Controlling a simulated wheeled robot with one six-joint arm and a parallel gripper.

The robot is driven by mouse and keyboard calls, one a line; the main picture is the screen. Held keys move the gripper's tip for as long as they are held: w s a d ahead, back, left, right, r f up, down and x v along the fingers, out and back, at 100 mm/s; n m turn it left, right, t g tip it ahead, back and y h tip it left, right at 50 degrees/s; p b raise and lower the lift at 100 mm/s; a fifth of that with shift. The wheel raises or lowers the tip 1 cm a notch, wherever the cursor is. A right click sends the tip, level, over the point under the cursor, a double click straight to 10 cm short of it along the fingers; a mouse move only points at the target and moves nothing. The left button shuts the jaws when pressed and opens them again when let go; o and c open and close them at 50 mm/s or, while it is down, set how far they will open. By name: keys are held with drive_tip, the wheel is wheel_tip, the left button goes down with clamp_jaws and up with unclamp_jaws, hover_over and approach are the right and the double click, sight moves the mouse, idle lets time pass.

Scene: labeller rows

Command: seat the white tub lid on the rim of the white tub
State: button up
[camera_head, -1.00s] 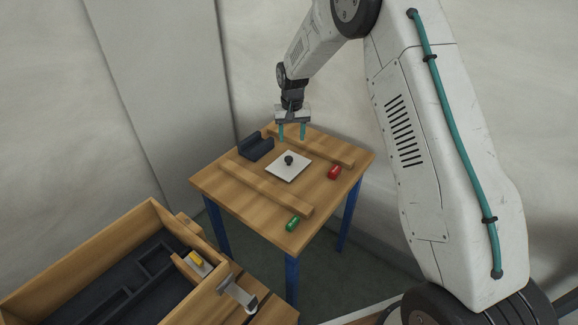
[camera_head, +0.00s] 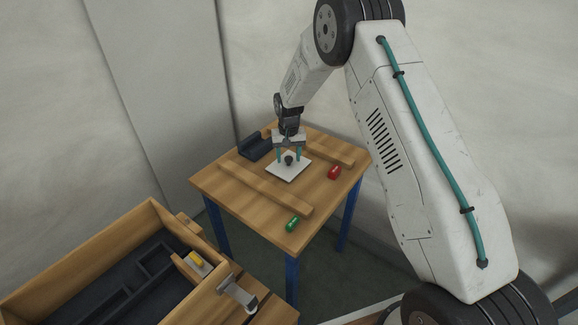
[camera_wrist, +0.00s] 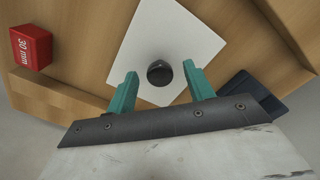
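The white tub lid (camera_head: 287,173) is a flat white square with a dark round knob (camera_head: 289,160), lying on the wooden table between two wooden rails. It also shows in the wrist view (camera_wrist: 180,32), with the knob (camera_wrist: 159,73). My gripper (camera_head: 288,157) is open, low over the lid, its teal fingers on either side of the knob. In the wrist view the fingers (camera_wrist: 160,69) stand apart from the knob, with gaps both sides. No white tub can be clearly made out; a small whitish piece (camera_head: 207,269) under a yellow object sits in the wooden drawer.
A red block (camera_head: 334,173) marked 30 mm and a green cylinder (camera_head: 292,224) lie on the table. A dark block (camera_head: 255,147) stands at the back left. The open drawer (camera_head: 75,268) with dark dividers is at lower left.

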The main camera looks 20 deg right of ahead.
sight(289, 159)
drive_tip(key=c, duration=1)
drive_tip(key=shift+r, duration=0.5)
drive_tip(key=r, duration=0.2)
drive_tip(key=shift+s+r, duration=0.35)
drive_tip(key=shift+r, duration=0.05)
drive_tip(key=s, duration=0.5)
drive_tip(key=s+a, duration=0.1)
drive_tip(key=s, duration=0.4)
drive_tip(key=s+a+r, duration=0.1)
drive_tip(key=s, duration=0.4)
drive_tip(key=shift+r, duration=0.1)
